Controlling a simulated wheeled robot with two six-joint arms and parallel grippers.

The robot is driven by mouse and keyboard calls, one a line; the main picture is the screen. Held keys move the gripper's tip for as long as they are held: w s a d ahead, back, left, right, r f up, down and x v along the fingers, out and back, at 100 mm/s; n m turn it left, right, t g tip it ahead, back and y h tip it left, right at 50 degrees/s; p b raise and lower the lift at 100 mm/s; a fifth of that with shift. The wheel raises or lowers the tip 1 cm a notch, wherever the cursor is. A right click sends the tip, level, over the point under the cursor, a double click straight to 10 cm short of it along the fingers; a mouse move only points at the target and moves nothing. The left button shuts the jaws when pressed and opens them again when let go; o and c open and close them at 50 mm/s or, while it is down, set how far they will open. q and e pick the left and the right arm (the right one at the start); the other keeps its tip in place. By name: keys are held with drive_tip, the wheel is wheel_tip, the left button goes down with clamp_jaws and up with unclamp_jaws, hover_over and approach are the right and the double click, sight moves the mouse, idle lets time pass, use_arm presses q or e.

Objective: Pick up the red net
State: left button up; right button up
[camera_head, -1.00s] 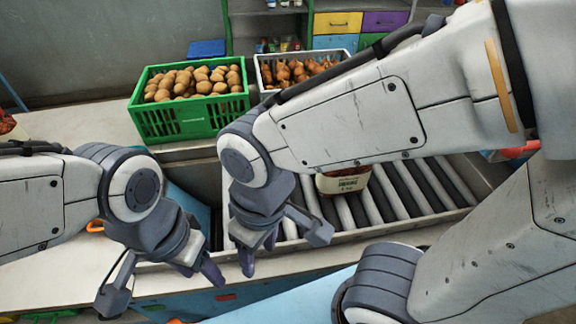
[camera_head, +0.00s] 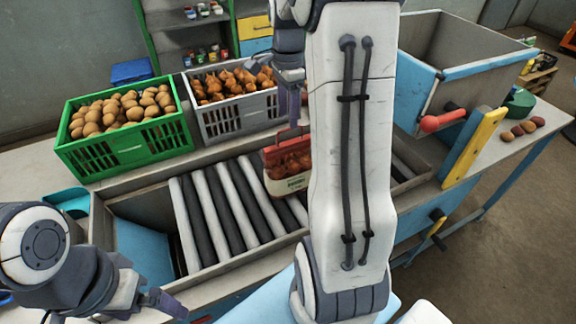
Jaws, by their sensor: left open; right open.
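The red net (camera_head: 288,160) is a red mesh sack with a pale label band near its bottom. It stands on the rollers of the conveyor in the head view, and my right arm hides its right side. My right gripper (camera_head: 290,100) is open, with its fingers pointing down just above the top of the net; I cannot tell whether they touch it. My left gripper (camera_head: 112,308) is open and empty at the lower left, in front of the conveyor and well away from the net.
The roller conveyor (camera_head: 213,207) has free rollers left of the net. Behind it stand a green crate (camera_head: 130,147) of potatoes and a grey crate (camera_head: 232,122) of onions. A grey-and-blue hopper (camera_head: 470,72) with a red-knobbed lever stands at the right.

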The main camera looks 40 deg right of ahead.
hover_over(290, 142)
drive_tip(key=f, duration=0.4)
drive_tip(key=shift+s+a+f+p, duration=0.15)
drive_tip(key=shift+a+f+p, duration=0.15)
drive_tip(key=shift+a+p, duration=0.1)
drive_tip(key=shift+d+f+p, duration=0.15)
drive_tip(key=shift+f+p, duration=0.3)
drive_tip(key=shift+f, duration=0.15)
drive_tip(key=f, duration=0.1)
drive_tip(key=f+p, duration=0.1)
drive_tip(key=f, duration=0.1)
drive_tip(key=shift+d+f, duration=0.2)
drive_tip(key=shift+f, duration=0.5)
clamp_jaws()
drive_tip(key=shift+w+r, duration=0.15)
drive_tip(key=shift+w, duration=0.05)
